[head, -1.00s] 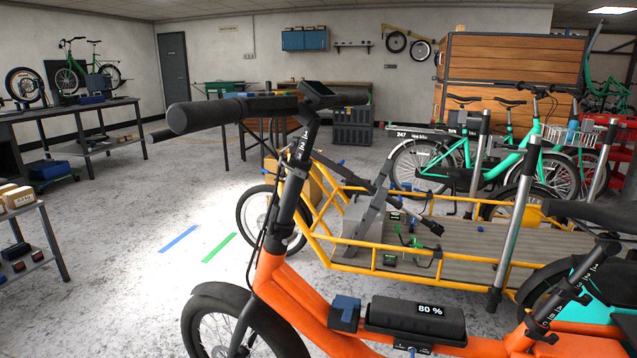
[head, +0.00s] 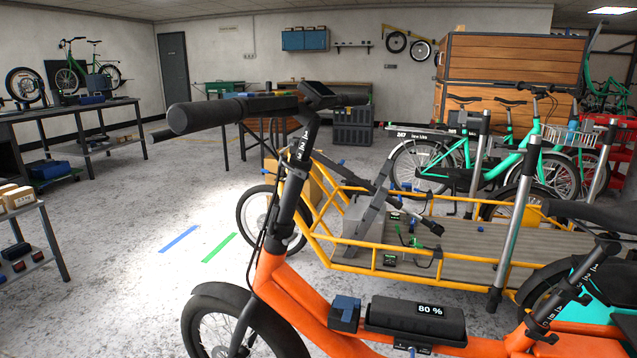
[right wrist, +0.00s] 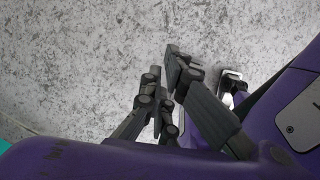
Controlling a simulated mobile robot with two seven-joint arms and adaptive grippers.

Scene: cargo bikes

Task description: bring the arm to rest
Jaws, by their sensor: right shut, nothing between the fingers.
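My right gripper (right wrist: 163,75) shows in the right wrist view. Its dark grey fingers are shut, with nothing between them, over the speckled grey floor. No arm and no gripper of mine shows in the head view. My left gripper is in neither view.
An orange bike (head: 285,285) with an 80 % battery (head: 415,322) stands close in front. Behind it is a yellow cargo bike (head: 385,270) with a flat bed. Green bikes (head: 520,160) stand back right, a workbench (head: 75,110) left. Floor (head: 130,290) is clear at left centre.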

